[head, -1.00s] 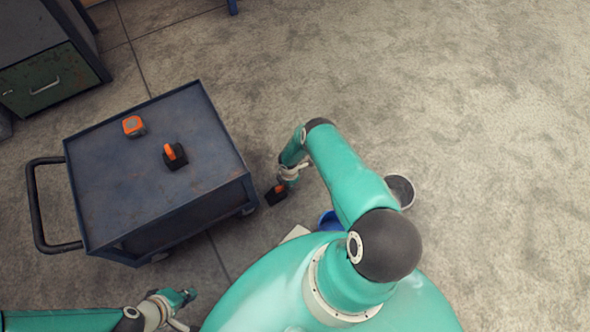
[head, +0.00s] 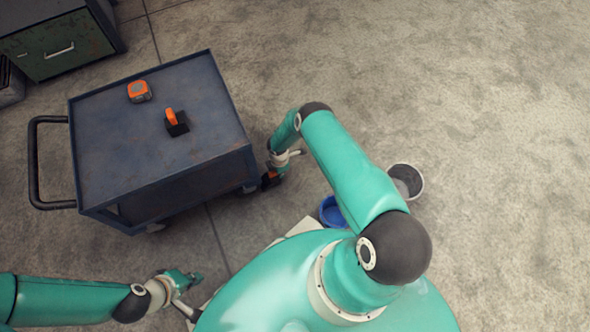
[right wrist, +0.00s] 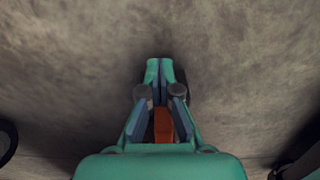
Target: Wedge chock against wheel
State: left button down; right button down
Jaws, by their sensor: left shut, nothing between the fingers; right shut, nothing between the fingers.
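A black wedge chock with an orange handle (head: 270,180) is low beside the cart's near right wheel (head: 250,188), mostly hidden by my right gripper. Whether it touches the wheel cannot be told. My right gripper (head: 274,170) is at the chock; its fingers are shut. In the right wrist view the orange handle (right wrist: 163,125) shows between the finger linkages, behind the shut tips. A second black chock with an orange handle (head: 176,122) stands on the cart top. My left gripper (head: 192,278) is shut and empty over the floor at lower left.
The blue-grey cart (head: 110,170) has a black push handle (head: 33,160) at left. An orange-and-grey item (head: 139,91) lies on its top. Floor at right is clear.

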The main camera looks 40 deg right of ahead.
jog(key=shift+w+a, duration=0.25)
jog(key=shift+a, duration=0.7)
jog(key=shift+s, duration=0.1)
jog(key=shift+d+f, duration=0.1)
